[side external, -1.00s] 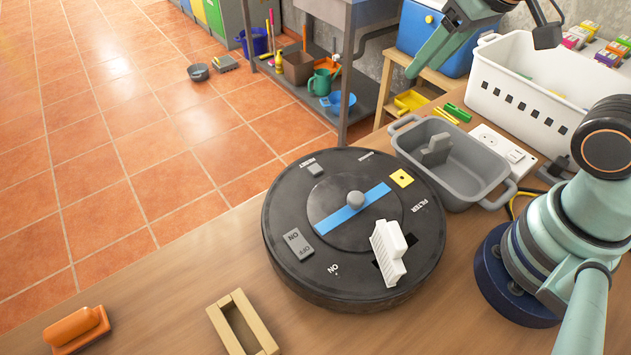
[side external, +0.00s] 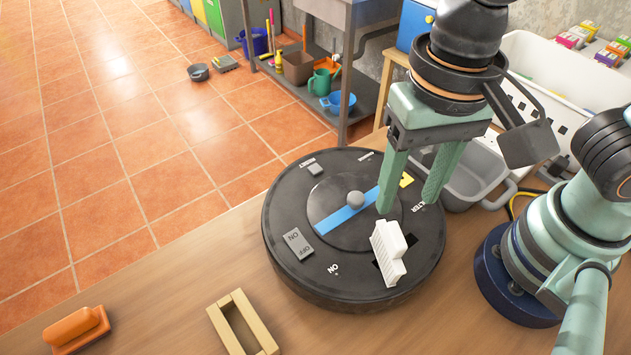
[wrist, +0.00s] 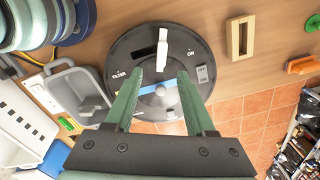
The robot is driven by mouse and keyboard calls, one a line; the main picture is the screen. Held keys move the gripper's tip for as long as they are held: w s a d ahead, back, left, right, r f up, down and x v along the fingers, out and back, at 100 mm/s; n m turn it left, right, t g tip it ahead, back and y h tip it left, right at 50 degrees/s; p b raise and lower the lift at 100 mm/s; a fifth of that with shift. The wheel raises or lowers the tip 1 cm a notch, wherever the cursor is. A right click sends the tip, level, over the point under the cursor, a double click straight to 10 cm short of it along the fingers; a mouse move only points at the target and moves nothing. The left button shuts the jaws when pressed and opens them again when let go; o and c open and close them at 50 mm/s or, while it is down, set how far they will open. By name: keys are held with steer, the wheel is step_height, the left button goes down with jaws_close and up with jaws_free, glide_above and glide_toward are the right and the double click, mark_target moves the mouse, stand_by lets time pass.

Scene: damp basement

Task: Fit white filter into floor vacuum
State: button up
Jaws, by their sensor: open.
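The floor vacuum (side external: 290,255) is a round black disc lying flat on the wooden table, with a blue bar and grey knob (side external: 355,200) on its top. The white filter (side external: 387,262) stands upright on the vacuum beside a dark slot near the FILTER label. It also shows in the wrist view (wrist: 163,45), next to the slot (wrist: 146,52). My gripper (side external: 408,205) is open and empty above the vacuum, its green fingers pointing down behind the filter. In the wrist view its fingertips (wrist: 158,80) frame the vacuum's middle, short of the filter.
A grey tub (side external: 462,190) with a grey block (wrist: 92,104) inside stands beside the vacuum, close to my gripper. A white crate (side external: 540,70) is behind it. A wooden frame (side external: 213,315) and an orange-handled block (side external: 75,328) lie at the front left.

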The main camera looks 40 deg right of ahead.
mark_target(396, 230)
steer(key=shift+s+a+f, duration=0.1)
steer(key=shift+f, duration=2.1)
steer(key=shift+a+f, duration=0.1)
steer(key=shift+f, duration=2.05)
jaws_close()
